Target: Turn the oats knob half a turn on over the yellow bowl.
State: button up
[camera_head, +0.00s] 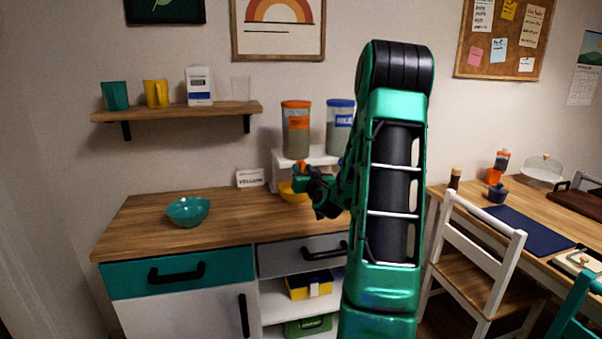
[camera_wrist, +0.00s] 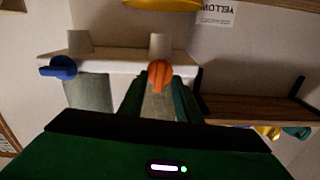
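The oats dispenser (camera_head: 296,131) is a clear canister with an orange lid and orange label, on a white stand. Its orange knob (camera_wrist: 161,75) shows in the wrist view between the tips of my gripper's two green fingers (camera_wrist: 160,88). Whether the fingers press on the knob or leave a small gap cannot be told. In the head view my gripper (camera_head: 301,171) is at the front of the stand, just under the canister. The yellow bowl (camera_head: 291,192) sits on the counter below, partly hidden by my gripper; its edge shows in the wrist view (camera_wrist: 160,4).
A second canister with a blue lid (camera_head: 340,125) stands at the right; its blue knob (camera_wrist: 60,67) is beside the orange one. A card reading YELLOW (camera_head: 250,178) stands left of the bowl. A teal bowl (camera_head: 188,211) sits on the left counter, with clear wood between.

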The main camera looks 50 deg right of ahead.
jog(key=shift+c, duration=0.5)
grip_shut()
jog(key=shift+a+m, duration=0.1)
jog(key=shift+m, duration=0.2)
jog(key=m, duration=0.7)
jog(key=shift+f, duration=0.1)
jog(key=m, duration=0.4)
jog(key=shift+f+m, duration=0.1)
jog(key=shift+m, duration=2.3)
jog(key=shift+f, duration=0.1)
